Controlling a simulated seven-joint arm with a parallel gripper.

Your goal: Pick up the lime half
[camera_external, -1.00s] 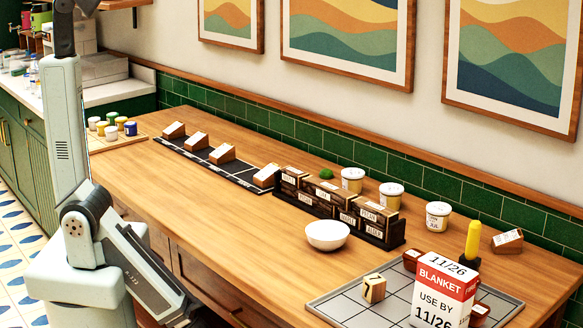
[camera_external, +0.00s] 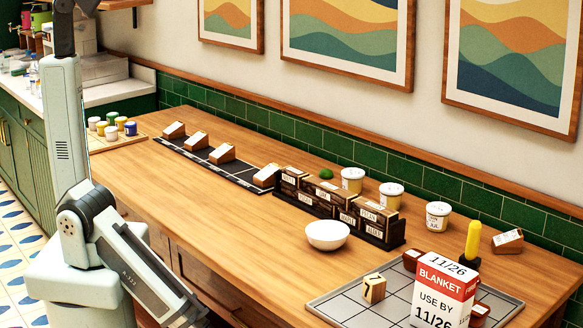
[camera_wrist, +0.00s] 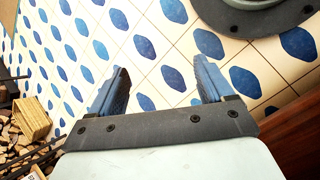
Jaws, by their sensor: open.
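A small green rounded thing (camera_external: 326,174), likely the lime half, sits on the wooden counter (camera_external: 215,205) in the external view. It is behind the rack of labelled wood blocks, near the tiled wall, to the left of the white tubs. Its cut face cannot be made out. My gripper (camera_wrist: 158,82) shows in the wrist view with its two blue fingers spread wide and nothing between them. It points at the patterned floor, away from the counter top. In the external view my forearm runs down past the bottom edge and the gripper is out of sight.
A rack of wood blocks (camera_external: 334,208) stands in front of the green thing, with a white bowl (camera_external: 328,236) before it. White tubs (camera_external: 391,195) stand to the right. A red-and-white box (camera_external: 443,290) and a yellow-handled item (camera_external: 473,240) are at the front right. The counter's left middle is clear.

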